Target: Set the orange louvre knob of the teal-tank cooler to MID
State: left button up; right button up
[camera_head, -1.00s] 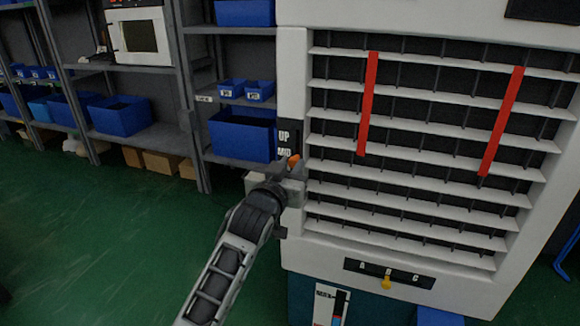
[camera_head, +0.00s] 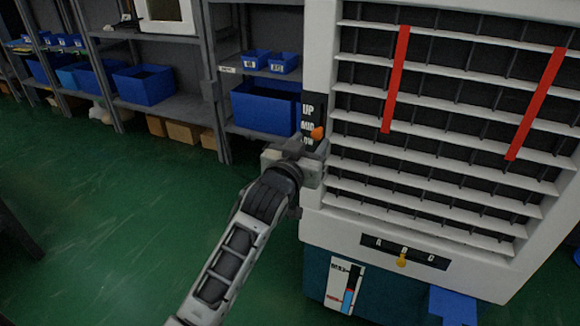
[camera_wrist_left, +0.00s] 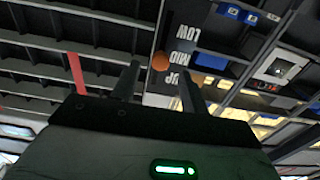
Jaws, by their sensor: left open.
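The cooler (camera_head: 325,75) is a large white unit with a louvred front above a teal tank (camera_head: 317,270). Its orange louvre knob (camera_head: 317,132) sticks out beside a black UP/MID/LOW label (camera_head: 308,108) on the left edge. In the left wrist view the label is upside down, and the knob (camera_wrist_left: 161,61) shows about level with MID. My left gripper (camera_head: 312,153) is open just below and in front of the knob in the head view. In the wrist view its fingers (camera_wrist_left: 159,75) stand apart, with the knob between them in the picture; contact cannot be told. My right gripper is not in view.
Two red strips (camera_head: 397,80) hang on the louvres. Below them is an A/B/C plate with a yellow knob (camera_head: 402,260), and a gauge (camera_head: 345,287) is on the tank. Grey shelves with blue bins (camera_head: 143,85) stand behind left. The green floor (camera_head: 110,220) at left is clear.

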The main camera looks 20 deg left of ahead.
pick_arm(q)
jog(key=s, duration=1.3)
jog(key=shift+a+p, duration=0.25)
jog(key=shift+p, duration=0.1)
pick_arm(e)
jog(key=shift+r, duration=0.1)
pick_arm(q)
jog(key=shift+s, duration=0.1)
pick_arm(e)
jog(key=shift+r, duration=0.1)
pick_arm(q)
jog(key=s+d+f+m+g+h+p, duration=0.1)
jog(key=s+d+f+g+p, duration=0.1)
jog(key=s+f, duration=0.5)
jog(key=s+d+f+g+h+p, duration=0.1)
jog(key=s+d+f+g+p, duration=0.2)
jog(key=s, duration=0.6)
notch_tip(320, 180, down, 4)
jog(key=g+p, duration=0.2)
jog(key=shift+r+m+h+p, duration=0.15)
jog(key=shift+m+h+p, duration=0.25)
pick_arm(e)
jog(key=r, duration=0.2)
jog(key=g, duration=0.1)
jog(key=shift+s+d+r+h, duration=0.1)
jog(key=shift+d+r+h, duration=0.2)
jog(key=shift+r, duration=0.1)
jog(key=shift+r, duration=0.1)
